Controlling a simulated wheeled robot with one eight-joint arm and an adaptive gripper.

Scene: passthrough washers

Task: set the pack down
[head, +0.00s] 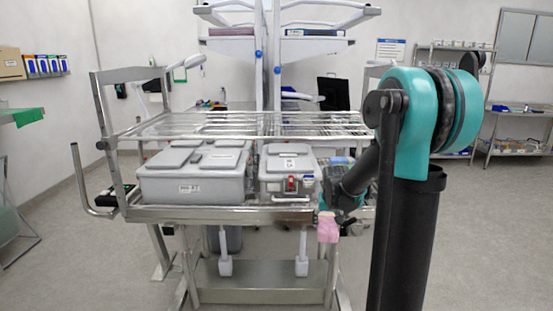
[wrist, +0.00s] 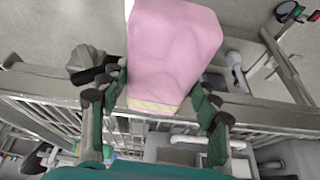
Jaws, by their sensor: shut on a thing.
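A pink pack (head: 328,226) hangs at the end of my gripper (head: 328,207), just in front of the trolley's front edge and lower than its shelf. In the wrist view the pack (wrist: 172,58) fills the top middle, with a pale cream strip at its near edge. The green fingers of my gripper (wrist: 163,103) stand on either side of it and are shut on it. The pack touches nothing else that I can see. The steel trolley (head: 230,213) carries grey containers on its shelf.
A large grey container (head: 194,185) and a smaller one with a red latch (head: 290,178) stand on the trolley under a wire rack (head: 240,125). A lower steel shelf (head: 260,282) looks bare in front. Open floor lies to the left.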

